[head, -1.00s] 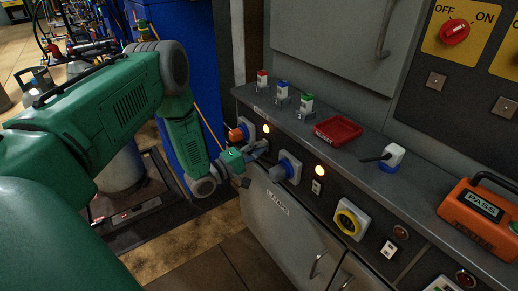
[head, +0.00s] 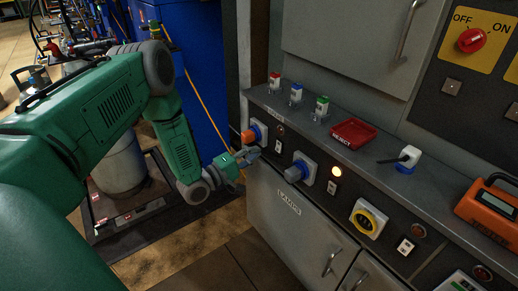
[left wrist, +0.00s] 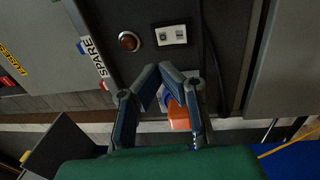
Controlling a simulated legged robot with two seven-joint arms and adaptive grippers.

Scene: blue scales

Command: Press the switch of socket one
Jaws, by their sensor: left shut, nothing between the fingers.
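The socket with the orange plug (head: 251,133) is at the left end of the panel. Its small white switch (head: 278,146) is to the right, below a dark lamp (head: 280,131). My left gripper (head: 252,154) is shut and empty, in front of the panel just below the orange plug and apart from the switch. In the left wrist view the gripper (left wrist: 158,75) has its fingertips together, the white switch (left wrist: 171,35) and unlit lamp (left wrist: 129,41) beyond them. The orange plug (left wrist: 178,112) is partly hidden by a finger. My right gripper is not in view.
A blue socket (head: 300,170) with a lit lamp (head: 336,171) and a yellow socket (head: 368,219) are further right. A red tray (head: 353,134), a white plug (head: 403,157) and an orange tester (head: 490,207) lie on the ledge. Grey cabinet doors (head: 292,222) are below.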

